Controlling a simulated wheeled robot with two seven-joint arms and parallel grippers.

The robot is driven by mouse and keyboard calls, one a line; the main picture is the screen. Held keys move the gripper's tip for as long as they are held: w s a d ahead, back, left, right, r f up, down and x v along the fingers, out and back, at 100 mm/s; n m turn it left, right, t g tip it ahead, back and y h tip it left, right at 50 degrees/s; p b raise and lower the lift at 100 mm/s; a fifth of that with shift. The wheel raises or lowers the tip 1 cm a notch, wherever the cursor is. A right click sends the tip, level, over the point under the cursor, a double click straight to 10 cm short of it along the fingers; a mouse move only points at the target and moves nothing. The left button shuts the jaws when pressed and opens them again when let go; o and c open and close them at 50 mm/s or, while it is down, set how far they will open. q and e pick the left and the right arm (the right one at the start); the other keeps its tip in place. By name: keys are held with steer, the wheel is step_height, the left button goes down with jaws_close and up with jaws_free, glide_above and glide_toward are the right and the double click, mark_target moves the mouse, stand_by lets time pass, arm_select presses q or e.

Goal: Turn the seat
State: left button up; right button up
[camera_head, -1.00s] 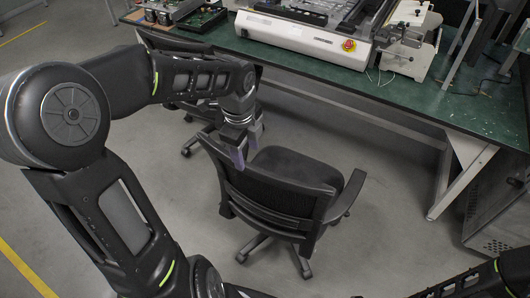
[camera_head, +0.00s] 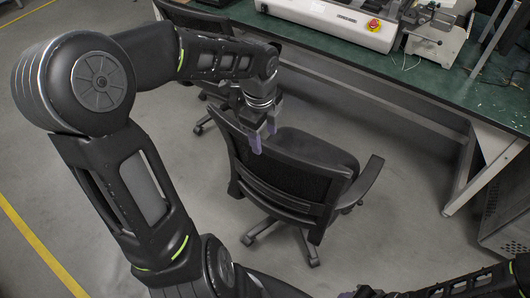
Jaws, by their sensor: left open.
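A black office chair (camera_head: 285,185) stands on the grey floor with its backrest towards me. Its seat (camera_head: 308,149) shows partly beyond the backrest and faces the bench. An armrest (camera_head: 362,183) sticks out at the right. My left gripper (camera_head: 263,139) is open, with its fingers pointing down at the top edge of the backrest. I cannot tell if the fingers touch the backrest or straddle its edge. Part of my right arm shows at the bottom right; its gripper cannot be made out.
A green-topped workbench (camera_head: 385,80) runs along the back, with a white machine (camera_head: 335,22) and a red emergency button (camera_head: 374,25) on it. A second black chair (camera_head: 196,18) stands behind my left arm. A dark cabinet (camera_head: 505,215) is at the right. The floor in front is open.

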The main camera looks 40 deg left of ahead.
mark_target(265, 145)
arm_select(q)
steer(key=f+b, duration=0.1)
steer(key=f, duration=0.2)
steer(key=f+b, duration=0.1)
steer(key=f, duration=0.1)
steer(key=shift+w+f+b, duration=0.25)
steer(key=shift+b, duration=0.05)
steer(key=shift+c, duration=0.2)
steer(key=c, duration=0.7)
jaws_close()
steer(key=shift+s+f, duration=0.15)
